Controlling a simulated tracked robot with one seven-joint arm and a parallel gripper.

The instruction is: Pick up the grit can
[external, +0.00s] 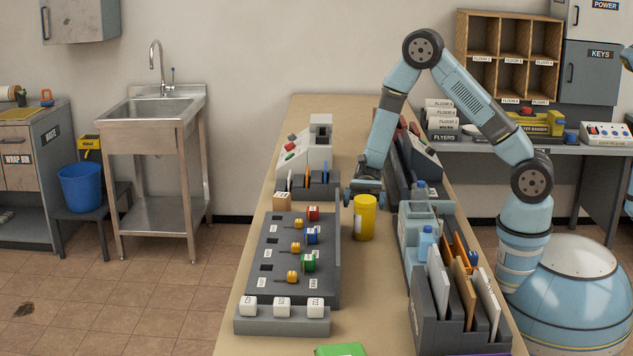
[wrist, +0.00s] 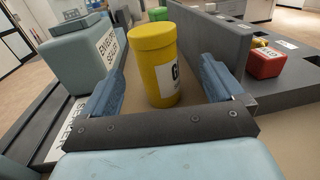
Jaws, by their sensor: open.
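The grit can (external: 364,218) is a yellow cylinder with a lid and a white label. It stands upright on the long bench (external: 262,190), right of the grey key board. In the wrist view the can (wrist: 155,62) stands ahead of my gripper (wrist: 162,88), a little left of the middle between the two blue fingers. My gripper (external: 363,192) is open and empty, just behind and above the can in the external view. The wrist view does not clearly show whether the fingers reach around the can. Part of the label is cut off by the can's curve.
A grey board (external: 295,260) with colored blocks stands left of the can, its side wall close by in the wrist view (wrist: 205,45). A pale blue box (wrist: 80,52) and bottles (external: 426,240) stand to the right in the external view. A file rack (external: 440,325) is nearer.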

